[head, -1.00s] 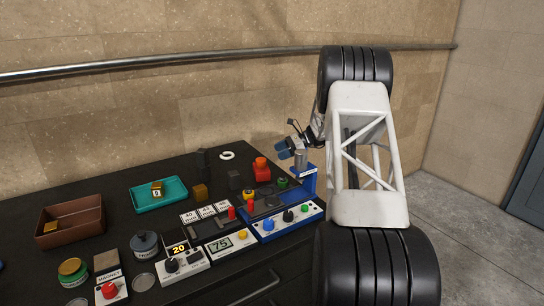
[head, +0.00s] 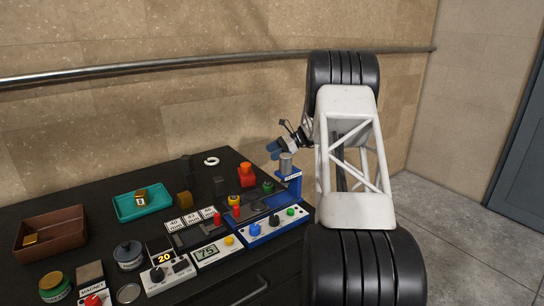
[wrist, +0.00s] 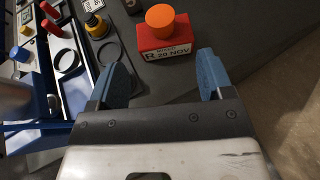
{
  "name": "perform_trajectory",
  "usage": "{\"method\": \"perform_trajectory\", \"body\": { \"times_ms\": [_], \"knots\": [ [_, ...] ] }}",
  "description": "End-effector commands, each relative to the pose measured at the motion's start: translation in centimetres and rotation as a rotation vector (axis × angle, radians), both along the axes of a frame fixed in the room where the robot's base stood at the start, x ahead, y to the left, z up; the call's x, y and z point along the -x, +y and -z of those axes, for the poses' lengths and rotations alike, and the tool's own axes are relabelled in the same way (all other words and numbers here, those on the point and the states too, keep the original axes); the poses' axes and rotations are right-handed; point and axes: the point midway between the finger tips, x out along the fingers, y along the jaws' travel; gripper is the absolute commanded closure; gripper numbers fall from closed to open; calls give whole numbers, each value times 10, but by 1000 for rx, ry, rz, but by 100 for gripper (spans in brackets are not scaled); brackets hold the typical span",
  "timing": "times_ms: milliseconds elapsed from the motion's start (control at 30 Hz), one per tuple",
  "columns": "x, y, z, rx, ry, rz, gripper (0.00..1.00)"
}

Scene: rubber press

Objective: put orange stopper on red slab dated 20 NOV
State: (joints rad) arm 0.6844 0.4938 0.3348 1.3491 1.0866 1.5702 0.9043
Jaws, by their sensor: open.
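The red slab (wrist: 165,50) is in the upper middle of the wrist view, its label reading "R 20 NOV". The orange stopper (wrist: 160,18) rests upright on top of it. In the head view the stopper (head: 246,167) and the red slab (head: 246,180) show small, at the back right of the bench. My gripper (wrist: 163,74) is open and empty, its blue fingers apart, with the slab and stopper beyond the tips. In the head view my gripper (head: 274,151) is above and to the right of the slab.
The blue press (head: 290,186) stands close to my gripper on the right. A yellow stopper (wrist: 95,24) is left of the slab in the wrist view. A white ring (head: 211,161), teal tray (head: 121,208) and brown box (head: 24,252) lie further left.

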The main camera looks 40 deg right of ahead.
Motion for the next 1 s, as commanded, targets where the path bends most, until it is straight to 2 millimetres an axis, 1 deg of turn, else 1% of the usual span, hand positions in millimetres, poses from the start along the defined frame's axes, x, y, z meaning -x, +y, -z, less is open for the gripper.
{"method": "perform_trajectory", "body": {
  "times_ms": [167, 267, 367, 467, 567, 667, 800, 867, 1000],
  "knots": [
    [0, 1, 0, 1, 0, 0, 26],
    [0, 4, -3, 8, -3, -5, 26],
    [2, 14, -9, 25, -6, -19, 26],
    [6, 30, -19, 55, -15, -43, 26],
    [12, 54, -32, 99, -28, -78, 26],
    [21, 82, -47, 154, -44, -123, 26],
    [39, 125, -68, 238, -75, -195, 26],
    [47, 143, -77, 275, -87, -226, 26],
    [70, 183, -94, 357, -121, -304, 26]
  ]
}}
